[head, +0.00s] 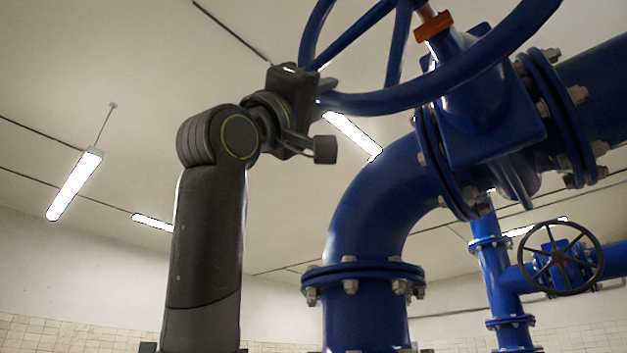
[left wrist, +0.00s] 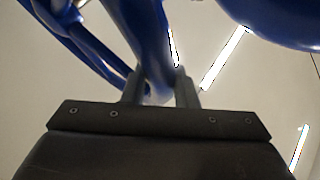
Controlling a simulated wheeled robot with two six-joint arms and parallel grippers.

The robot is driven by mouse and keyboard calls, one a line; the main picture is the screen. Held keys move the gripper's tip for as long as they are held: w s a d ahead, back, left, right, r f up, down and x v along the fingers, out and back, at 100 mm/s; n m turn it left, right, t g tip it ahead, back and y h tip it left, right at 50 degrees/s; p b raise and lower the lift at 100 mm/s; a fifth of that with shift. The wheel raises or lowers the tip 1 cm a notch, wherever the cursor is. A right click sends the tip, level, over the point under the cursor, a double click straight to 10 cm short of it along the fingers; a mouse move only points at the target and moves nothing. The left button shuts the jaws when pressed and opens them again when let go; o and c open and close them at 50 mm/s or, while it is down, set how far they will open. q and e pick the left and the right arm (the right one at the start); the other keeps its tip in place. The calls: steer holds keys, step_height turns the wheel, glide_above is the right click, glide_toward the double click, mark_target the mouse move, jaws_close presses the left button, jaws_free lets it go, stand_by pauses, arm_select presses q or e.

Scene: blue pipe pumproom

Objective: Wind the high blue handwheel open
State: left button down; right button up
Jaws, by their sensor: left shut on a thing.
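The high blue handwheel (head: 440,95) is at the top of the head view, partly cut off by the upper edge. Its rim curves from the left side down and up to the right, with spokes running up to the orange-red collar (head: 433,26) at the stem. My left gripper (head: 325,88) reaches up from the lower left and is shut on the rim at its left side. In the left wrist view the blue rim (left wrist: 150,45) passes between the two fingers (left wrist: 160,92). My right gripper is not in view.
Blue flanged pipework (head: 375,210) with bolts stands right of my left arm, close under the wheel. A smaller black handwheel (head: 560,258) sits on a farther pipe at lower right. Ceiling lamps (head: 75,184) hang behind. Left of my arm is open room.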

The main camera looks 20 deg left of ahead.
mark_target(358, 108)
arm_select(q)
steer(key=d+f+n+t+y+b, duration=0.1)
steer(key=d+f+n+y+b, duration=0.1)
steer(key=n+y, duration=0.1)
steer(key=s+f+n+t+y+b, duration=0.1)
steer(key=n+b, duration=0.1)
steer(key=shift+d+f+t+y, duration=0.3)
steer(key=shift+d+y, duration=0.1)
steer(key=shift+s+d+f+n+t+y+b, duration=0.2)
steer(key=shift+d+n+y+b, duration=0.25)
steer(key=shift+n+y, duration=0.35)
steer(key=shift+s+d+f+n+t+y+b, duration=0.15)
steer(key=shift+d+f+n+y+b, duration=0.2)
steer(key=shift+n+y, duration=0.45)
steer(key=shift+s+d+f+n+t+y+b, duration=0.1)
steer(key=shift+d+f+n+t+y+b, duration=0.1)
steer(key=shift+d+n+y+b, duration=0.4)
steer(key=shift+w+a+f+n+y, duration=0.1)
steer(key=shift+w+f+n+y, duration=0.05)
steer(key=shift+n+y, duration=0.45)
